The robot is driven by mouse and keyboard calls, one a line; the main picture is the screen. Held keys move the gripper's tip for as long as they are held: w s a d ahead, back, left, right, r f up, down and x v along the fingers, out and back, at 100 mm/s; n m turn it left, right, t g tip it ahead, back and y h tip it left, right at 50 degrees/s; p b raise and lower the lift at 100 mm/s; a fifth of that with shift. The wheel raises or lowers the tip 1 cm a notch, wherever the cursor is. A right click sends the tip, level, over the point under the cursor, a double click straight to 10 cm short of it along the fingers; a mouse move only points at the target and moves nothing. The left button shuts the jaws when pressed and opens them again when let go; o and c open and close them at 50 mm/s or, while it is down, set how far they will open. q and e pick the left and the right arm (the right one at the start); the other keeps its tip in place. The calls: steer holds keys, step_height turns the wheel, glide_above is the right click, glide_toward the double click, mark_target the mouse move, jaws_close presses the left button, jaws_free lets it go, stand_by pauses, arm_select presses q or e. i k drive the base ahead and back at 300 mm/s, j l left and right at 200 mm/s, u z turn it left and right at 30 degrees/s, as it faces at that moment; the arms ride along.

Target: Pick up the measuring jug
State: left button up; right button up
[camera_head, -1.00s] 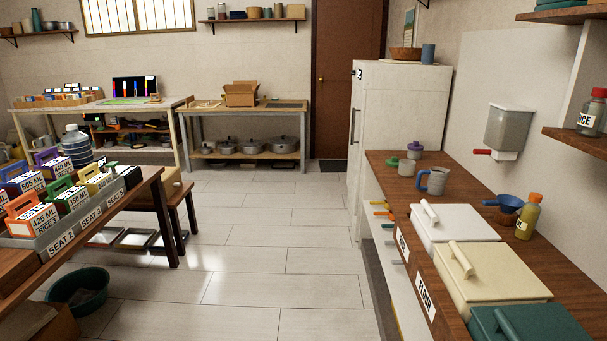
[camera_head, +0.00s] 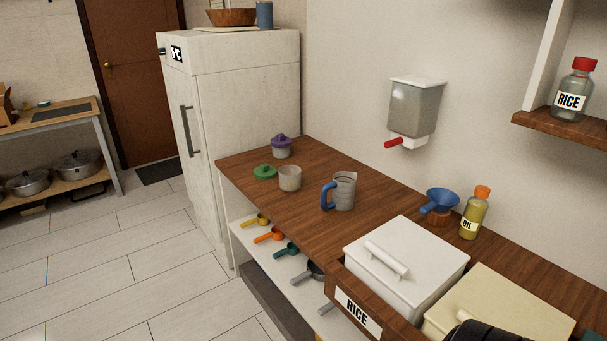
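The measuring jug (camera_head: 344,191) is grey and see-through with a blue handle on its left side. It stands upright on the brown wooden counter (camera_head: 312,220), behind the white rice bin (camera_head: 405,268). No gripper is around it. A black part of my own arm shows at the bottom right edge, over the cream bin (camera_head: 500,305). Neither gripper's fingers can be made out in this view.
A small cup (camera_head: 290,178), a green lid (camera_head: 265,172) and a purple-lidded jar (camera_head: 282,147) stand left of the jug. A wall dispenser (camera_head: 415,107) hangs behind. Floor at left is clear.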

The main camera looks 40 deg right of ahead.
mark_target(343, 184)
steer(key=i+j+z, duration=0.15)
steer(key=i+z, duration=0.3)
steer(key=i, duration=0.2)
steer(key=i+j+z, duration=0.95)
steer(key=i, duration=0.2)
